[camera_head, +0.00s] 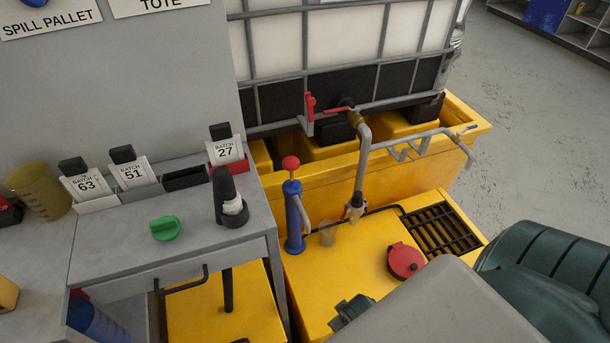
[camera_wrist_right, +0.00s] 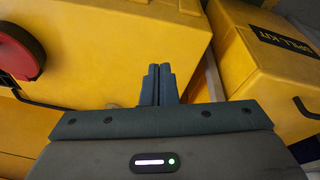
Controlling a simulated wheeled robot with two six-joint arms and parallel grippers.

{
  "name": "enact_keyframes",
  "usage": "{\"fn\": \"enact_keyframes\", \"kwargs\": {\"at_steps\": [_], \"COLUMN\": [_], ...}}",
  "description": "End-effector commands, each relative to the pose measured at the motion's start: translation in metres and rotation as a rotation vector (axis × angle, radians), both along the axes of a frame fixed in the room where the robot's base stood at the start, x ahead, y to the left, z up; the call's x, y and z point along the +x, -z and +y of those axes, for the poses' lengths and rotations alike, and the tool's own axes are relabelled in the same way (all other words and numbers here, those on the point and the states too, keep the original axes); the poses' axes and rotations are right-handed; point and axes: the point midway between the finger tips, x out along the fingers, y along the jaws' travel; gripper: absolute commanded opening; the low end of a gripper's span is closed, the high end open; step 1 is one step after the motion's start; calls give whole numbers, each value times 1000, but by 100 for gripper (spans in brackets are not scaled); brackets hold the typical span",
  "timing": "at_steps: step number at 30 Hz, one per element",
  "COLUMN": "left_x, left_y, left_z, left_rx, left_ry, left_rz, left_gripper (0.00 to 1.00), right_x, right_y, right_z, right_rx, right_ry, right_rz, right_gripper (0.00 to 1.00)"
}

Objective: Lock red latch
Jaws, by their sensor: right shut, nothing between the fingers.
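A red upright latch-like piece (camera_head: 310,104) stands on a grey bracket at the front of the caged white tote, left of the valve. A red lever (camera_head: 338,110) lies across beside it at the tote outlet. I cannot tell from the frames whether the latch is locked. My right gripper (camera_wrist_right: 157,82) is shut and empty, its fingertips together in front of yellow surfaces. In the head view a teal part of my right arm's end shows low, well below the latch and apart from it. My left gripper is in neither view.
A yellow spill pallet (camera_head: 300,285) carries a blue pump with a red knob (camera_head: 293,220), a grey pipe (camera_head: 362,160), a red round cap (camera_head: 405,261) and a black grate (camera_head: 440,230). A grey bench (camera_head: 115,235) stands left. A yellow spill kit box (camera_wrist_right: 275,65) is at right in the wrist view.

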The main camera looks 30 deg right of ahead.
Motion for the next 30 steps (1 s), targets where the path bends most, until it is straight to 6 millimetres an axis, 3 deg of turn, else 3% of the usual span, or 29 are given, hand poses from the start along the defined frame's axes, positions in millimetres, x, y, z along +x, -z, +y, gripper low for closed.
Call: {"fn": "enact_keyframes", "kwargs": {"at_steps": [1, 7, 10, 12, 15, 21, 24, 30], "left_x": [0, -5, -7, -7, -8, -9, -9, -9], "left_y": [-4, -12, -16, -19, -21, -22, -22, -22], "left_z": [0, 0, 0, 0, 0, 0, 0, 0], "left_rx": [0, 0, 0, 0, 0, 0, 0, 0], "left_ry": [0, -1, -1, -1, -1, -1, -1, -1], "left_rz": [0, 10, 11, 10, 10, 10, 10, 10], "left_gripper": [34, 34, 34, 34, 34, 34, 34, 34], "right_x": [6, 30, 52, 81, 129, 219, 253, 290], "right_y": [-28, -127, -182, -226, -277, -363, -400, -447], "right_z": [2, 4, -1, -8, -23, -48, -55, -61], "right_rx": [-2, -35, -87, -161, -305, -639, -803, -1018], "right_ry": [-6, -45, -91, -147, -240, -415, -488, -576], "right_rz": [-17, -94, -181, -284, -442, -710, -806, -906], "right_gripper": [0, 0, 0, 0, 0, 0, 0, 0]}}
